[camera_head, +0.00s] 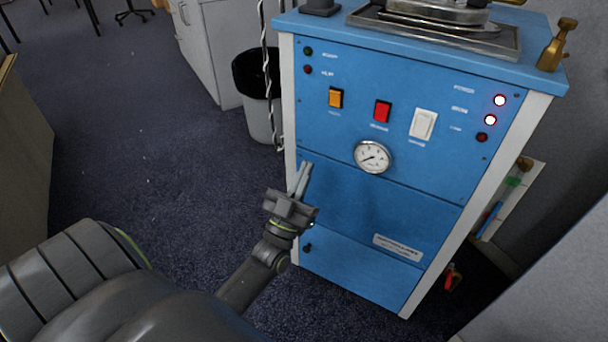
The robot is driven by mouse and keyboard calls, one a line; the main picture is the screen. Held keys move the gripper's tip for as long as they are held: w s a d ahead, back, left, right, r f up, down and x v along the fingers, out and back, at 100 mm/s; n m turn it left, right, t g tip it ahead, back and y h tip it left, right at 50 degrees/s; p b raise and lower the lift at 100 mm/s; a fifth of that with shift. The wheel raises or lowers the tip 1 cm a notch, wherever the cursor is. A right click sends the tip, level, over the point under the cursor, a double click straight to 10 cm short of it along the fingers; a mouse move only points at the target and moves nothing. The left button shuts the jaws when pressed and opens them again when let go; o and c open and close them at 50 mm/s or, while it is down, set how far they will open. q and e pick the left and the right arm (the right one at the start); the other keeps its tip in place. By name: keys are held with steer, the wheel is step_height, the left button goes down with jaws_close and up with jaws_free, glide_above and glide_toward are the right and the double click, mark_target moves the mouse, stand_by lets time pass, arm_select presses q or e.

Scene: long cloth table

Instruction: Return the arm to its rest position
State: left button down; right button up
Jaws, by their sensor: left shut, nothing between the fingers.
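My left gripper (302,178) is in the lower middle of the head view, in front of the lower left part of a blue machine (345,215). Its two fingers are together, pointing up, with nothing between them. A gap to the panel cannot be judged exactly. My left arm comes in from the bottom left and bends at the wrist below the gripper. My right gripper is not in view.
The machine's front has an orange switch (335,98), a red switch (382,111), a white switch (423,124) and a round gauge (372,157). Two red lamps glow at upper right. A black-lined bin (259,115) stands behind left. Dark carpet (150,160) is open at left.

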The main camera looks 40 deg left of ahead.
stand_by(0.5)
